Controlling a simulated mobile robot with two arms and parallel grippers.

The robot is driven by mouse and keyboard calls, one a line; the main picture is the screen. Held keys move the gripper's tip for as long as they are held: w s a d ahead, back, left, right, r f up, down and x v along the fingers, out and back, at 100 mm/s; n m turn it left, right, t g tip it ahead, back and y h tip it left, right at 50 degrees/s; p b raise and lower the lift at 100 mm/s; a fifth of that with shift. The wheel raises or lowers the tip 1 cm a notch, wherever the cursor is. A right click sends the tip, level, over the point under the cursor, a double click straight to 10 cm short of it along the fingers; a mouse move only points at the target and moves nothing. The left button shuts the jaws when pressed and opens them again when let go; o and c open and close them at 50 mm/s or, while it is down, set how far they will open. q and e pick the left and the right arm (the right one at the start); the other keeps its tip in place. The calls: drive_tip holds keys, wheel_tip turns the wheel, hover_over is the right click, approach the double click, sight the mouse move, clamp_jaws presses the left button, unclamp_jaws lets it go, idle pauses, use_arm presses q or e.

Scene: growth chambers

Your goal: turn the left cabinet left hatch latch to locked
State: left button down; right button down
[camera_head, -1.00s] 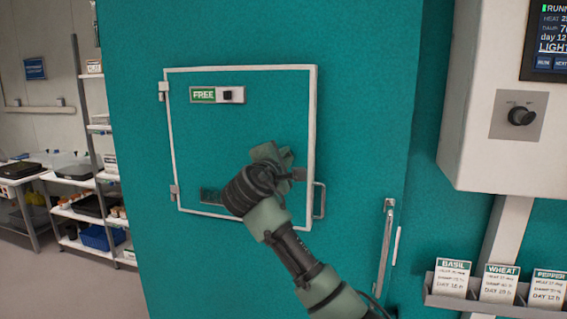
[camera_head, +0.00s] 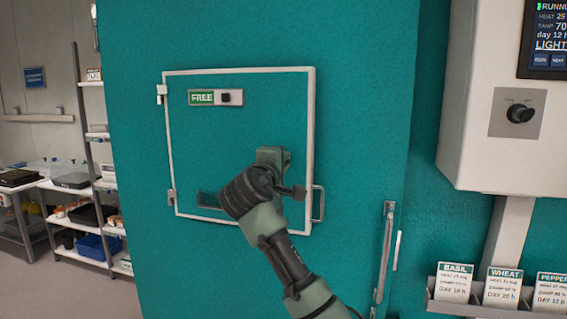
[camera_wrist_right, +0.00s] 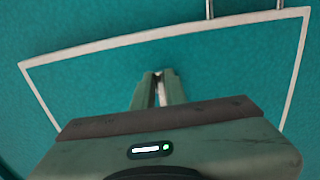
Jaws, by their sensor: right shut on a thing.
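The left hatch (camera_head: 235,120) is a teal door with a pale frame, closed in the teal cabinet front (camera_head: 350,90). My right gripper (camera_head: 272,158) is at the lower right part of this hatch, inside its frame. In the right wrist view its two fingers (camera_wrist_right: 158,80) are shut on the latch (camera_wrist_right: 161,92), of which only a narrow pale strip shows between them. In the head view the gripper and wrist hide the latch, so its angle cannot be read. My left gripper is not in view.
A pull handle (camera_head: 319,203) stands at the frame's right edge, and a long vertical handle (camera_head: 385,250) is farther right. A control box (camera_head: 490,150) and crop cards (camera_head: 502,284) are at right.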

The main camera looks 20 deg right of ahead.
drive_tip(key=c, duration=1.4)
unclamp_jaws()
drive_tip(key=shift+c, duration=0.2)
drive_tip(key=b+v, duration=0.2)
drive_tip(key=v, duration=0.5)
drive_tip(key=shift+s+a+b, duration=0.2)
drive_tip(key=shift+s+b, duration=0.1)
drive_tip(key=shift+b, duration=0.1)
drive_tip(key=shift+f, duration=0.1)
